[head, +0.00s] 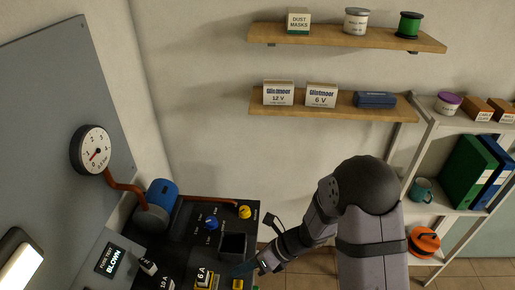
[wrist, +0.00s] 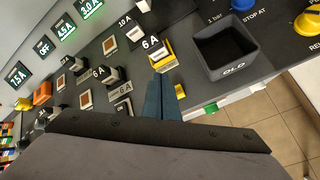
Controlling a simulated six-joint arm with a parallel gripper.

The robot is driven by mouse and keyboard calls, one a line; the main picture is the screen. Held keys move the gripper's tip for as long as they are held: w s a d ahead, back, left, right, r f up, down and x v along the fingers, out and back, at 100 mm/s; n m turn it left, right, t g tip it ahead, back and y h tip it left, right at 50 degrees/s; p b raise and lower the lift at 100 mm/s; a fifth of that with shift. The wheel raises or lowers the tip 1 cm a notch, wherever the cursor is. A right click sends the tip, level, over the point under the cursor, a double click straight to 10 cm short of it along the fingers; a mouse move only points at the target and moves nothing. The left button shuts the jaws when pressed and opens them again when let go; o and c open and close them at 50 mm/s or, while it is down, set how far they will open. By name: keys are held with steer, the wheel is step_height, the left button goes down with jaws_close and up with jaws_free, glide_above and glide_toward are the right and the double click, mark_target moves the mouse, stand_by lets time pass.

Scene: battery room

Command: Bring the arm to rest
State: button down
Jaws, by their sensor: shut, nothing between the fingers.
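My gripper (head: 243,269) is at the end of my arm, which reaches down and left in the head view to the dark bench. In the wrist view my gripper (wrist: 165,88) shows two blue fingers shut together with nothing between them. The fingertips point at the bench top, close to a yellow-based block by the "6 A" label (wrist: 152,42). I cannot tell whether they touch it. A dark open bin (wrist: 233,52) marked "OLD" stands just right of the fingers, and the bin also shows in the head view (head: 233,246).
The dark bench (head: 195,225) carries a blue motor (head: 161,193), a blue knob (head: 210,222), a yellow knob (head: 244,212) and several fuse holders. A display (head: 111,261) reads "FUSE TEST BLOWN". A gauge (head: 94,151) hangs left. Wall shelves (head: 345,40) and a rack (head: 432,120) stand behind.

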steer(key=shift+d+f+n, duration=0.1)
steer(key=shift+n, duration=1)
steer(key=s+n, duration=0.1)
steer(key=n, duration=0.1)
steer(key=s+d+f+n+h, duration=0.1)
steer(key=s+d+n+g, duration=0.1)
steer(key=n, duration=0.1)
steer(key=shift+s+f+n, duration=0.15)
steer(key=shift+f+n, duration=0.05)
steer(key=shift+n, duration=0.1)
steer(key=s+d+n+g+h, duration=0.3)
steer(key=s+d+n+h, duration=0.2)
steer(key=s+d+n, duration=0.65)
steer(key=w+d+r+n+t+h, duration=0.3)
steer(key=w+d+r+n+t, duration=0.2)
steer(key=d+r, duration=0.4)
steer(key=shift+w+d+r+n, duration=0.2)
steer(key=shift+w+r+n, duration=0.15)
steer(key=shift+r+n, duration=0.3)
